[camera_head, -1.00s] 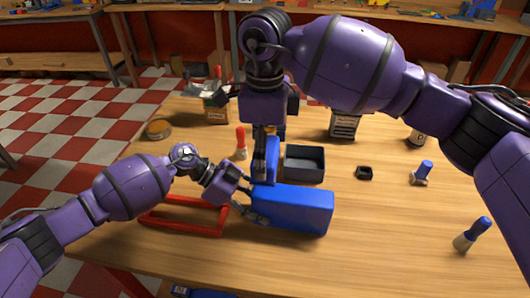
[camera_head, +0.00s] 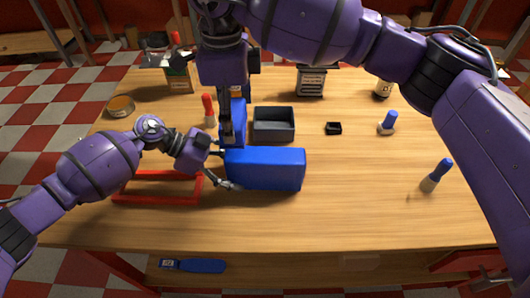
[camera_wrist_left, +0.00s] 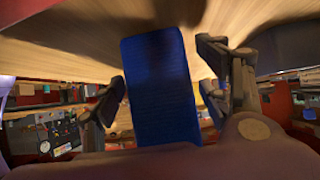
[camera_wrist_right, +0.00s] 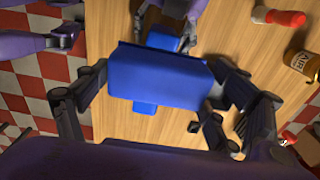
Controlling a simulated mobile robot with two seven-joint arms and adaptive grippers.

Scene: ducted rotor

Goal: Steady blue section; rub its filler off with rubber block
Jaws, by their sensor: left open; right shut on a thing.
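The blue section (camera_head: 275,168) lies on the table in the head view, a long block with rounded edges. My left gripper (camera_head: 222,170) is open at its left end. In the left wrist view the section (camera_wrist_left: 160,85) stands between the parted fingers, with gaps beside it. My right gripper (camera_head: 233,138) points down just behind the section's left end, shut on a blue block, apparently the rubber block (camera_head: 238,115). In the right wrist view that block (camera_wrist_right: 160,78) spans between the fingers and hides much below. I cannot tell whether it touches the section. No filler is discernible.
A dark open tray (camera_head: 273,138) stands close behind the section. A red frame (camera_head: 160,199) lies left. A red-topped bottle (camera_head: 208,110) and a tin (camera_head: 120,107) stand back left. The front right is clear.

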